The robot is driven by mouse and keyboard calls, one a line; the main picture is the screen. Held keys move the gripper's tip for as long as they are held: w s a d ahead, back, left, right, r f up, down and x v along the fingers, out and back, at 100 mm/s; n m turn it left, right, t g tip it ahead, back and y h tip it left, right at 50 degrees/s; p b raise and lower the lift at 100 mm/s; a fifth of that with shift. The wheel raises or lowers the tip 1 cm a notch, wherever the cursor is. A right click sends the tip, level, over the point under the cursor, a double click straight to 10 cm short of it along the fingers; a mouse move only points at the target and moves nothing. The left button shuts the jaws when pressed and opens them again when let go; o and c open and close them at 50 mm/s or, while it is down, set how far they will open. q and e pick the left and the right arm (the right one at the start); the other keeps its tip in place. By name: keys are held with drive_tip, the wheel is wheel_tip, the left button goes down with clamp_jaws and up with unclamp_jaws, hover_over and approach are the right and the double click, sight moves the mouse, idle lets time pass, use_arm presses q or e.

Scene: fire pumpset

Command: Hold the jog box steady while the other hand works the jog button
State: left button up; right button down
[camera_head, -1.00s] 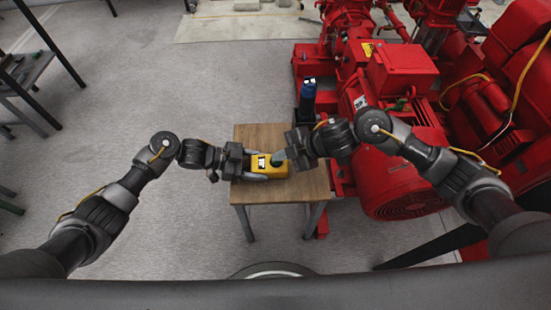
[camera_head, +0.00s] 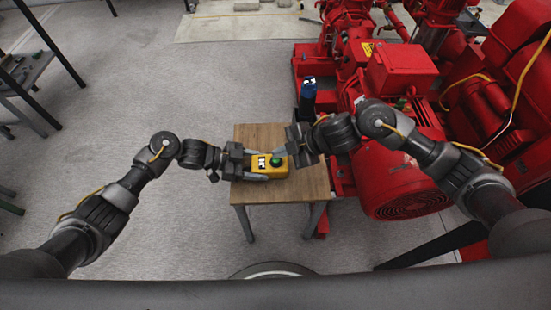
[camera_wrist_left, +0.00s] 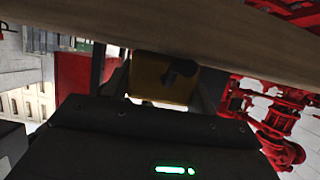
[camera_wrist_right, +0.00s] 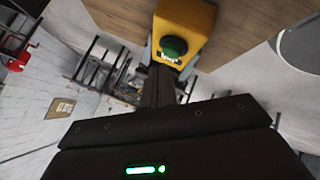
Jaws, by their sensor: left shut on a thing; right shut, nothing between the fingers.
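The yellow jog box (camera_head: 262,174) lies on the small wooden table, with its green button (camera_head: 276,162) uncovered on top. My left gripper (camera_head: 257,166) is shut on the box from the left side. In the left wrist view the yellow box (camera_wrist_left: 160,84) sits between its fingers, partly in shadow. My right gripper (camera_head: 289,153) is shut and empty, close by the button's right side and apart from it. In the right wrist view the box (camera_wrist_right: 190,18) and green button (camera_wrist_right: 174,47) lie beyond the closed fingertips (camera_wrist_right: 159,72).
The wooden table (camera_head: 305,188) has bare top around the box. A dark blue bottle-like object (camera_head: 307,95) stands behind it. Red pump machinery (camera_head: 400,180) fills the right side. Open grey floor (camera_head: 120,100) lies to the left.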

sight(280, 160)
drive_tip(key=shift+r, duration=2.5)
use_arm(q)
drive_tip(key=o, duration=1.2)
drive_tip(key=shift+a, duration=0.1)
drive_tip(key=v, duration=1.2)
drive_tip(key=shift+r, duration=0.1)
use_arm(e)
drive_tip(key=shift+a, duration=0.1)
